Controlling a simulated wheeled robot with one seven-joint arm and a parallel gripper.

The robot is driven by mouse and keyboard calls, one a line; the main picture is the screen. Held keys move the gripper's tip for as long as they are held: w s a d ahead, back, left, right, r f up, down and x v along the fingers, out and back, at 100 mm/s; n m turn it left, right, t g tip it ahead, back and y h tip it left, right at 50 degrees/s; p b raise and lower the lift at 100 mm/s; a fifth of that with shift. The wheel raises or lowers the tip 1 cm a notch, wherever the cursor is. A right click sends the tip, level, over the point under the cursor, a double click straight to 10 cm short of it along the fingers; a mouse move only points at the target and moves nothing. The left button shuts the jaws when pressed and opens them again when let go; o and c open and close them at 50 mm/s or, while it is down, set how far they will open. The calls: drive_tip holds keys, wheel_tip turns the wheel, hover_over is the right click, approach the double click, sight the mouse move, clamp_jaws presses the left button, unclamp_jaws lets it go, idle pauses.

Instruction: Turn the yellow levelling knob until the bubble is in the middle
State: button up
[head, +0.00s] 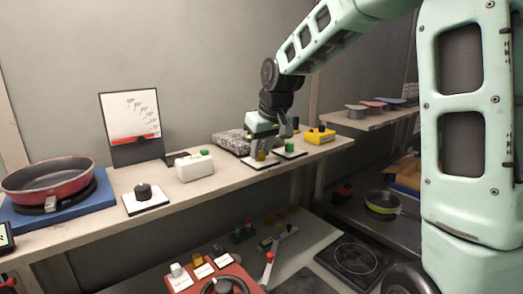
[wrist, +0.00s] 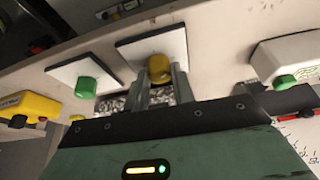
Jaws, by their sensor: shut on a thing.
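The yellow knob (head: 261,156) stands on a white plate with a dark edge on the bench; it also shows in the wrist view (wrist: 158,68). My gripper (head: 260,151) comes down on it from above, with its fingers closed on the knob's side in the wrist view (wrist: 163,80). A speckled stone slab (head: 231,142) lies just behind and left of the knob, partly hidden by my gripper. I cannot make out a bubble in either view.
A green knob (head: 290,147) on its own plate stands close to the right. A yellow box (head: 320,136) is farther right. A white box with a green button (head: 195,168), a black knob (head: 143,191) and a red pan (head: 48,180) stand to the left.

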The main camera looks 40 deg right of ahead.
drive_tip(key=o, duration=1)
drive_tip(key=shift+r, duration=0.1)
drive_tip(key=b+v, duration=0.2)
drive_tip(key=v, duration=1.5)
drive_tip(key=shift+s, duration=0.15)
drive_tip(key=shift+a, duration=0.1)
drive_tip(key=s+a+f+n+g+y, duration=0.1)
drive_tip(key=s+a+f+n, duration=0.15)
drive_tip(key=a+f, duration=0.6)
drive_tip(key=s+a+f+n+g, duration=0.1)
drive_tip(key=s+a+f, duration=0.2)
drive_tip(key=a+f, duration=0.55)
drive_tip(key=s+a+f+n, duration=0.1)
drive_tip(key=s+a+f, duration=0.2)
drive_tip(key=s, duration=0.3)
drive_tip(key=s+a+f+n+g, duration=0.1)
drive_tip(key=s+a+f+n, duration=0.1)
drive_tip(key=s, duration=0.4)
drive_tip(key=s+a+f+n+g, duration=0.1)
drive_tip(key=s+a+f, duration=0.3)
drive_tip(key=s+f, duration=0.2)
drive_tip(key=shift+f, duration=0.4)
